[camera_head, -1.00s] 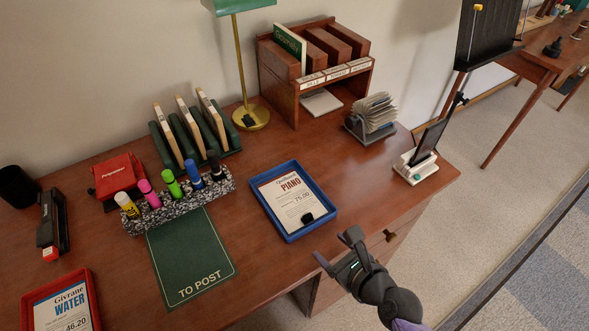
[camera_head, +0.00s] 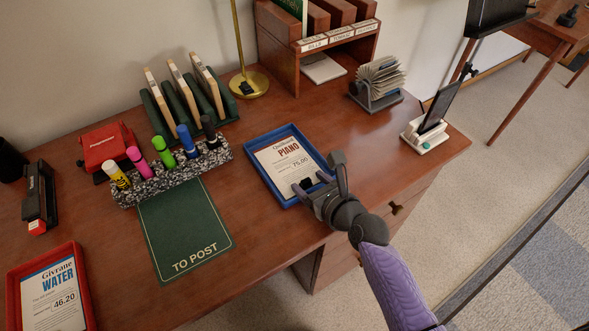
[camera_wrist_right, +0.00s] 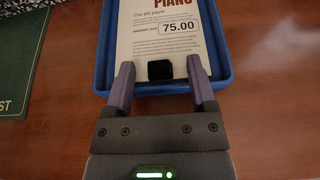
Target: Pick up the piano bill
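The piano bill (camera_head: 284,160) is a white sheet with a red PIANO heading and 75.00 on it. It lies in a blue tray (camera_head: 262,178) on the desk. A small black block or clip sits at the bill's near end; it shows clearly in the right wrist view (camera_wrist_right: 160,70). My right gripper (camera_head: 319,180) is over the tray's near edge. In the right wrist view its two purple fingers (camera_wrist_right: 159,80) are apart, one on each side of the black block, with nothing pressed between them. My left gripper is not in view.
A red tray (camera_head: 14,300) with a water bill is at the left. A green TO POST mat (camera_head: 184,232) lies left of the blue tray. A speckled pen holder (camera_head: 181,177), a card file (camera_head: 376,84) and a phone stand (camera_head: 424,136) stand around it.

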